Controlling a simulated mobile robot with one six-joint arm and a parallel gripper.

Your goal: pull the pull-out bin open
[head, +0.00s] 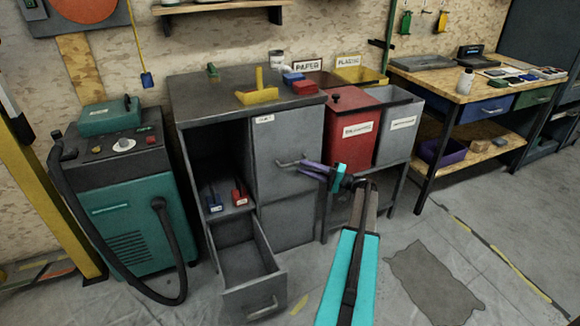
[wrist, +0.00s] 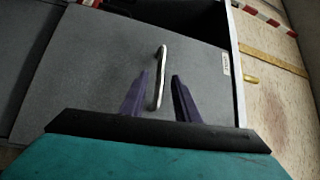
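The pull-out bin (head: 278,140) has a tall grey front with a small white label, in the right half of the grey cabinet. Its front looks flush with the cabinet. It also fills much of the wrist view (wrist: 90,80). Its bar handle (head: 290,163) shows as a silver bar in the wrist view (wrist: 161,65). My gripper (head: 312,169) is at the handle. In the wrist view my gripper (wrist: 158,92) has its two purple fingers apart, one on each side of the bar's near end, with gaps visible. I cannot tell whether either finger touches it.
A lower drawer (head: 262,308) of the cabinet (head: 195,95) stands open at left, empty. An open shelf above it holds blue and red items. A red bin (head: 352,140) and a grey bin (head: 398,125) stand right of the cabinet. Floor at front right is clear.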

